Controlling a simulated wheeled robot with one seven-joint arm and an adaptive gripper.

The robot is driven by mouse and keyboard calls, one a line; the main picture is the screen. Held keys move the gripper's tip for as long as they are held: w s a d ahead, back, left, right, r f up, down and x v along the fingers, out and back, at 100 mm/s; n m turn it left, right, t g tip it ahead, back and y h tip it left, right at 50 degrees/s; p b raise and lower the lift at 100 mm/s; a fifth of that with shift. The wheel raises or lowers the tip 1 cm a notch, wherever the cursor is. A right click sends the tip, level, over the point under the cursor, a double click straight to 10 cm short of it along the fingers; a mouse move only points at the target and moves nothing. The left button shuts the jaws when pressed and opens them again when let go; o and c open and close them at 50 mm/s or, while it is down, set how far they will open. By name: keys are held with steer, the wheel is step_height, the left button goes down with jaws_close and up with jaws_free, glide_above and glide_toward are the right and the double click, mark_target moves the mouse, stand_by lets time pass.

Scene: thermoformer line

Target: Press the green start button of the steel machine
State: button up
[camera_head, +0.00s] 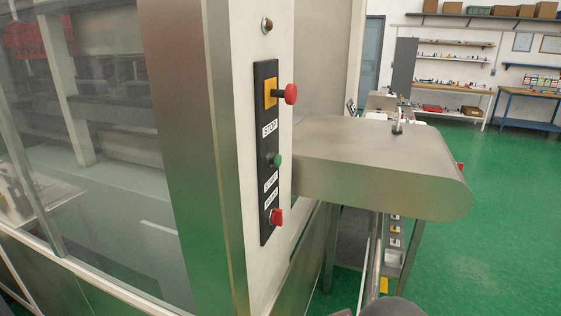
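The steel machine (190,150) fills the left and middle of the view. A narrow black control panel (264,190) runs upright on its pale front post. The green start button (275,160) sticks out from the middle of this panel, just below the STOP label. A red mushroom button (290,94) on a yellow plate is above it, and a red knob (276,217) is near the panel's lower end. Labels under the green button are too small to read surely. My gripper is not in view.
A rounded steel housing (400,170) juts out to the right of the panel, close beside the buttons. A dark rounded shape at the bottom edge may be part of my arm. Green floor (510,230) lies open at right; a workbench (530,95) stands far back.

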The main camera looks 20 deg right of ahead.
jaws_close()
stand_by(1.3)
